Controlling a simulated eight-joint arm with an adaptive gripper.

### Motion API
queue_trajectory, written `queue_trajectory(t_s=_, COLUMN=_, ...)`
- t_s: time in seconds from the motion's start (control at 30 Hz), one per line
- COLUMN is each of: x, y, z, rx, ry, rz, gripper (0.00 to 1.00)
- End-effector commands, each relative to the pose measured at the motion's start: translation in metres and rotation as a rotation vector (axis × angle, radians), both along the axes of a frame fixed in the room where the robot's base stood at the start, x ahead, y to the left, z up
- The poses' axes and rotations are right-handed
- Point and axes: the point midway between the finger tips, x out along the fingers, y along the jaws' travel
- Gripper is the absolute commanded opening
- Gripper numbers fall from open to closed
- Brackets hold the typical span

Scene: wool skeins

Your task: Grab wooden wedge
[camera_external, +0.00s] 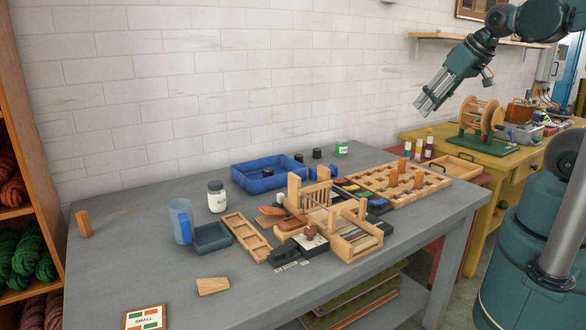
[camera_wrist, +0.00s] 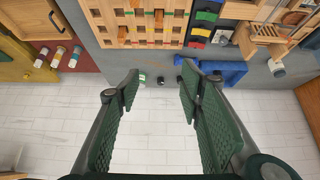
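The wooden wedge (camera_external: 212,286) is a small pale block with a slanted end. It lies on the grey table's front left part, in the external view. I cannot make it out in the wrist view. My gripper (camera_external: 425,104) is high in the air at the upper right, above and beyond the table, far from the wedge. The wrist view shows my gripper (camera_wrist: 159,83) with its green ridged fingers wide apart and nothing between them.
A card marked SMALL (camera_external: 144,318) lies left of the wedge. An upright wooden block (camera_external: 84,224) is far left. Table around the wedge is clear.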

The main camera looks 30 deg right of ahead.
Motion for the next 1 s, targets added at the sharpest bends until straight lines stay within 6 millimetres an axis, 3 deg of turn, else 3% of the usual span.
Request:
queue_trajectory(t_s=0.57, x=0.008, y=0.009, z=0.004, rx=-0.004, ry=0.011, rz=0.027, gripper=0.34)
queue_trajectory(t_s=0.77, x=0.024, y=0.029, z=0.010, rx=-0.013, ry=0.038, rz=0.085, gripper=0.34)
queue_trajectory(t_s=1.0, x=0.051, y=0.067, z=0.018, rx=-0.032, ry=0.080, rz=0.184, gripper=0.34)
